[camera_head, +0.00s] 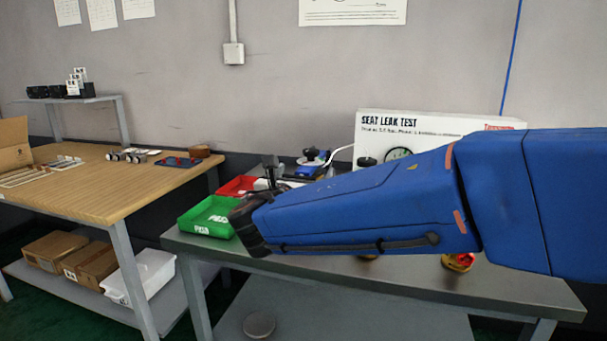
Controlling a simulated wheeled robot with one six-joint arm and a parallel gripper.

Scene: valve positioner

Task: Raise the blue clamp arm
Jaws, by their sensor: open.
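A small device with blue and black parts (312,162) stands on the grey bench, just above my forearm in the picture. It is too small and too covered to tell which part is the blue clamp arm or how it is tilted. My blue arm reaches in from the right across the bench and hides much of it. Dark parts behind the arm's left end look like my gripper (270,173). They are mostly hidden by the forearm, and I see nothing held there.
A green bin (208,217) and a red bin (237,186) sit at the grey bench's (400,277) left end. A white seat leak test board (430,122) stands behind. A red and yellow item (458,262) lies below my arm. A wooden table (95,190) stands left.

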